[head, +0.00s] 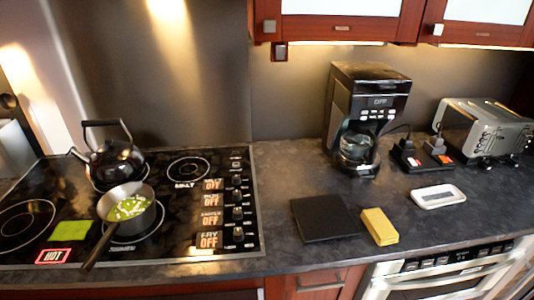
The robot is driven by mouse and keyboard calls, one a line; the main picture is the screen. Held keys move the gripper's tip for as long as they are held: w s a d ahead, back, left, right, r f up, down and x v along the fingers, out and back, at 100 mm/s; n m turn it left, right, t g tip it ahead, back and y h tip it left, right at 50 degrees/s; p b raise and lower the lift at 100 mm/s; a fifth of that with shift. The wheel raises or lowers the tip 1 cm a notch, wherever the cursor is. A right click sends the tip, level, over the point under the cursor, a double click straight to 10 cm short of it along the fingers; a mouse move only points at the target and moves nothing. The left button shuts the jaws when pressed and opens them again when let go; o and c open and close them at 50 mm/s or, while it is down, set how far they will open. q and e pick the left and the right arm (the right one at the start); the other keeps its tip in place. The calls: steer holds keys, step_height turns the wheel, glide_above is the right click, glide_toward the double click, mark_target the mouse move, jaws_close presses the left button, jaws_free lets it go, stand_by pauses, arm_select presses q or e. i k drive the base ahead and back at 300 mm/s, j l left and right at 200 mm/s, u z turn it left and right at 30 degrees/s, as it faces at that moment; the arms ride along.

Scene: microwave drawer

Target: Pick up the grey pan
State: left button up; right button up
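The grey pan (143,196) sits on the front middle burner of the black cooktop, left of the picture's centre. It has a dark handle (97,247) that points toward the front left. Something green and pale lies inside the pan. Neither of my grippers shows in the head view.
A black kettle (112,160) stands close behind the pan. A green square (71,230) and a red-lit HOT sign (53,256) lie left of the handle. Right on the counter are a black board (322,217), a yellow sponge (379,226), a coffee maker (361,110) and a toaster (480,128).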

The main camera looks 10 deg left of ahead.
mark_target(135, 225)
steer(key=u, duration=1.35)
